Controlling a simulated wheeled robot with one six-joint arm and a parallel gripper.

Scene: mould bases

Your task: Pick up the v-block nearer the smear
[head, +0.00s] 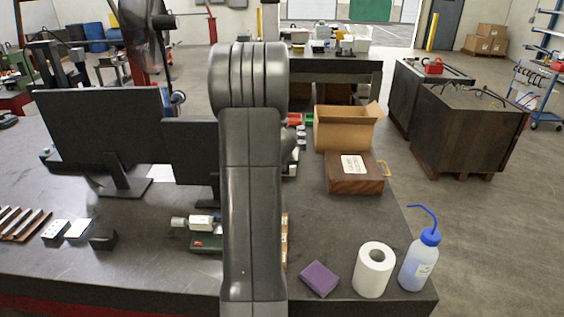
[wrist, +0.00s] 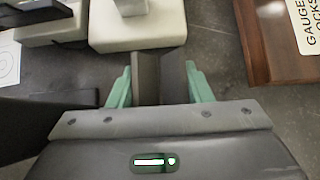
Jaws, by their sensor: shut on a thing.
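In the wrist view my gripper (wrist: 160,84) has its green fingers closed on the two sides of a dark grey block with a V-shaped opening, which looks like a v-block (wrist: 147,76). It sits between the fingers above the dark bench top; I cannot tell whether it touches anything below. In the head view my own arm covers the gripper and the held block. I cannot make out a smear or clearly identify a second v-block in either view.
A wooden gauge-block box (head: 355,172) and an open cardboard box (head: 346,128) stand to the right of my arm. A purple sponge (head: 320,278), paper roll (head: 374,270) and wash bottle (head: 419,262) stand at the front right. Monitors (head: 105,135) stand left. Pale blocks (wrist: 137,28) lie beyond the gripper.

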